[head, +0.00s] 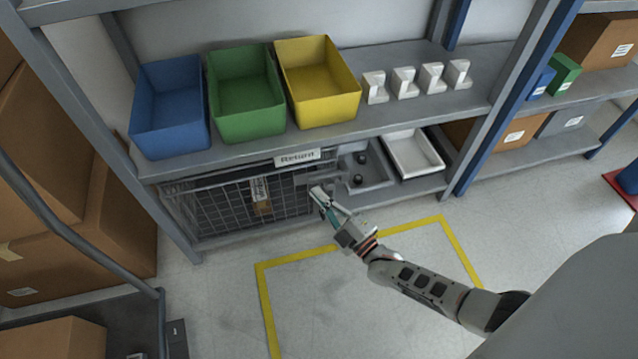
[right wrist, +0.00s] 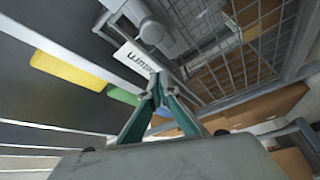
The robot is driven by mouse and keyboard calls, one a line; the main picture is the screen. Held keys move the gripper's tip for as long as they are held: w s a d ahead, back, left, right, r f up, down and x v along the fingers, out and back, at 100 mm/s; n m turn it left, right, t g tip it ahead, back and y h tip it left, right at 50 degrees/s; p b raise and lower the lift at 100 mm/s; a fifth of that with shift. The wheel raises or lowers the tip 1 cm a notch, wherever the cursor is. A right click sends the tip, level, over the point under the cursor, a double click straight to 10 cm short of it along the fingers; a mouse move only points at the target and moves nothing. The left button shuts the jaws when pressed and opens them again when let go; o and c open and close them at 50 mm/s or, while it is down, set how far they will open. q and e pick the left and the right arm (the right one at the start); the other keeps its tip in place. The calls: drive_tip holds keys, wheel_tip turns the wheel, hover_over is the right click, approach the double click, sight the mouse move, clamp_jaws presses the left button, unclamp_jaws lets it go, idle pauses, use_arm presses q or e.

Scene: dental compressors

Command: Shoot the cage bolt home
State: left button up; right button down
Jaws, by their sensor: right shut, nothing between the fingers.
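The wire-mesh cage (head: 225,208) sits under the lower shelf, with its mesh door front facing me; the mesh also shows in the right wrist view (right wrist: 240,45). My right gripper (head: 319,193) is at the right end of the cage front. Its teal fingers are shut and empty; the tips meet in the right wrist view (right wrist: 160,82). A grey metal fitting, seemingly the bolt (right wrist: 151,32), lies just beyond the fingertips. I cannot tell whether they touch, nor how far the bolt is slid. In the head view the gripper hides most of this spot. My left gripper is out of view.
A "Return" label (head: 298,157) is on the shelf edge above the cage. Blue (head: 170,125), green (head: 248,120) and yellow (head: 325,108) bins stand on the shelf. A white tray (head: 412,155) lies right of the cage. The yellow-taped floor (head: 350,285) is clear.

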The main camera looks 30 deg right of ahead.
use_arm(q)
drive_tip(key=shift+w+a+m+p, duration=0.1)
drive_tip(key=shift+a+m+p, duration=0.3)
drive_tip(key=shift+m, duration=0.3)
use_arm(e)
drive_tip(key=v, duration=0.8)
drive_tip(key=shift+s+d, duration=0.25)
drive_tip(key=shift+f, duration=0.1)
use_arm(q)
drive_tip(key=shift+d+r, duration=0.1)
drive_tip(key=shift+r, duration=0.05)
